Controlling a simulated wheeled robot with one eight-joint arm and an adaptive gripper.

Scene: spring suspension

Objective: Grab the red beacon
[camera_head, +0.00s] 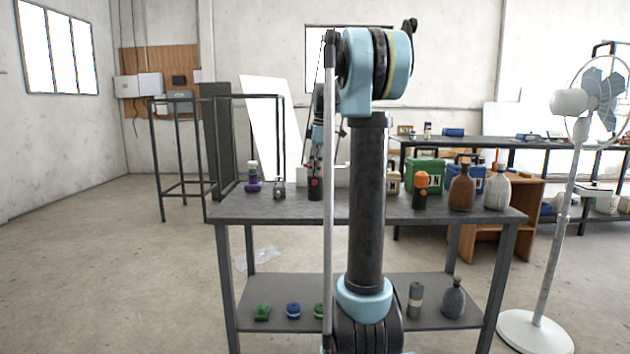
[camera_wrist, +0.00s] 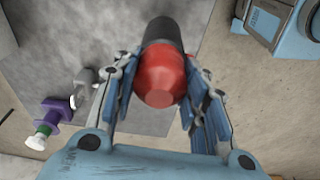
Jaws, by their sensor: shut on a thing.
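The red beacon (camera_wrist: 159,74) has a red rounded top and a dark cylindrical base. In the wrist view it lies between the two fingers of my gripper (camera_wrist: 162,85), which is shut on its red part. In the head view the beacon (camera_head: 315,187) is on or just above the grey table (camera_head: 270,208), left of my arm column, with my gripper (camera_head: 316,170) above it. I cannot tell whether its base touches the tabletop.
A purple and white item (camera_head: 252,178) and a small grey part (camera_head: 279,187) stand left of the beacon. An orange-topped item (camera_head: 420,188), a brown bottle (camera_head: 462,188) and a pale bottle (camera_head: 497,188) stand at the right. A fan (camera_head: 570,190) stands beyond the right edge.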

